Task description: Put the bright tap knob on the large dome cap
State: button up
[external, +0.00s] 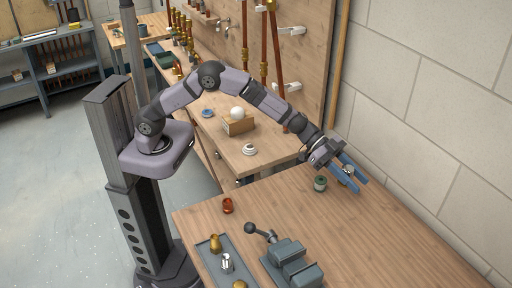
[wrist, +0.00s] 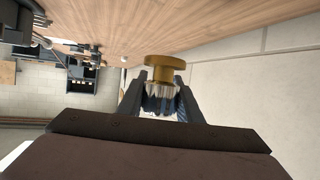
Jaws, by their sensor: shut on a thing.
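My gripper (external: 352,177) is at the right side of the near wooden bench, close to the block wall. In the wrist view my gripper (wrist: 160,95) is shut on a bright fluted knob (wrist: 159,98) with a round brass flange (wrist: 165,62) at its outer end. In the external view the fingers hide most of the knob. A white dome (external: 237,113) sits at a wooden block on the farther bench. A smaller white rounded piece (external: 249,149) and a blue rounded piece (external: 207,113) stand near it. I cannot tell for sure which is the large dome cap.
A green cylinder (external: 320,183) stands just left of my gripper. A copper fitting (external: 228,205), a grey tray (external: 213,262) with brass and chrome parts, and a vise (external: 288,262) are on the near bench. Copper pipes (external: 272,50) rise behind the far bench. The near bench's right side is clear.

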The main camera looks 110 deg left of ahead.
jog(key=s+a+r+n+t+y+p, duration=0.1)
jog(key=s+a+r+y+p, duration=0.15)
jog(key=s+a, duration=0.75)
jog(key=s+a+r+n+y+p, duration=0.15)
jog(key=s+a+r, duration=0.35)
jog(key=a, duration=1)
jog(key=s+a+n+p, duration=0.2)
jog(key=s+a, duration=0.3)
jog(key=s, duration=0.6)
jog(key=n+y, duration=0.4)
jog(key=y, duration=0.2)
send_over(238, 112)
jog(key=w+a, duration=0.2)
jog(key=a, duration=0.1)
jog(key=f, duration=0.2)
jog(key=shift+a+f, duration=0.1)
jog(key=shift+f, duration=4.65)
jog(key=shift+b, duration=0.3)
